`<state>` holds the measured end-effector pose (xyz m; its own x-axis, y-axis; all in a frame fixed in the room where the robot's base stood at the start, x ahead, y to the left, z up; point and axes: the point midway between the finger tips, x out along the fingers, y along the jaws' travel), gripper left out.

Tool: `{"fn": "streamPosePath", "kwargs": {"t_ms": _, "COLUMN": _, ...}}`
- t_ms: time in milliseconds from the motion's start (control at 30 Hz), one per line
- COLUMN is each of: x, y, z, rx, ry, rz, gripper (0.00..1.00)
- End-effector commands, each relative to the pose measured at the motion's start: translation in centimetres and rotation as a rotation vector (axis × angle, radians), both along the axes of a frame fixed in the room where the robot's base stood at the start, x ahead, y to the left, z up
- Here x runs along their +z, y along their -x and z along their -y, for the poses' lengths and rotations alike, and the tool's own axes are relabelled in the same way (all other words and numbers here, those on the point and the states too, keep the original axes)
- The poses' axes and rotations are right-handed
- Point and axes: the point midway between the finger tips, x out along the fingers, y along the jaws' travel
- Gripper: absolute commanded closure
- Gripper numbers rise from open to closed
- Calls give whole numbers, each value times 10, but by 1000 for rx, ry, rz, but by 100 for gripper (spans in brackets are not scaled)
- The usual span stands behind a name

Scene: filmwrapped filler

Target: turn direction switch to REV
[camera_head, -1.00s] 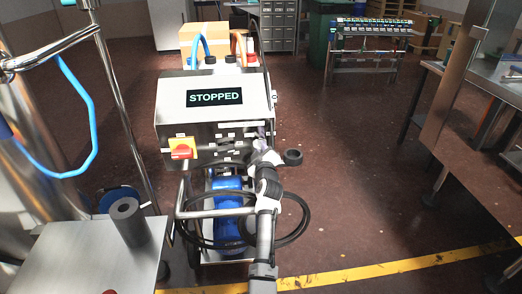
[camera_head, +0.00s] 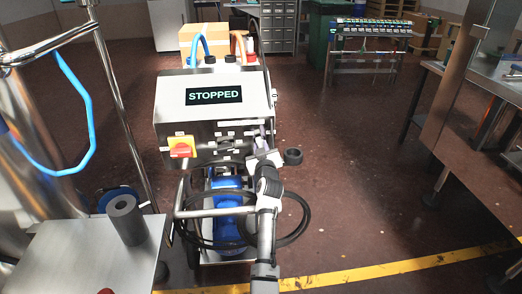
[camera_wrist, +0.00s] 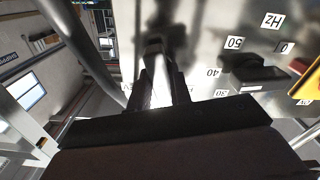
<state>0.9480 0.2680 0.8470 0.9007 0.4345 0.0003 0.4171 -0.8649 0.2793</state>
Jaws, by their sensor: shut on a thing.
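The grey pump control box (camera_head: 180,115) stands ahead with a display (camera_head: 214,96) reading STOPPED. My gripper (camera_head: 262,140) is at the lower right of its front panel, hiding that part in the head view. In the wrist view my gripper (camera_wrist: 163,90) has its two dark fingers closed around a narrow, pale metallic piece (camera_wrist: 155,62), which appears to be the direction switch. Its pointing direction and its FWD or REV marks cannot be read. A dark speed knob (camera_wrist: 255,80) with marks such as 30, 40, 50 and Hz sits to the right of the fingers.
A red rotary switch on a yellow plate (camera_head: 181,147) is at the panel's left. Blue and orange hoses rise behind the box. A black cable loop (camera_head: 295,232) hangs below.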

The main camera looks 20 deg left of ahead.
Motion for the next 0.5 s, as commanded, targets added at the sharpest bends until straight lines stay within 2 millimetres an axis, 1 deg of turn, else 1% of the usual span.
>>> {"fn": "streamPosePath", "kwargs": {"t_ms": 500, "x": 0, "y": 0, "z": 1, "rx": 1, "ry": -440, "rz": -215, "gripper": 100}}
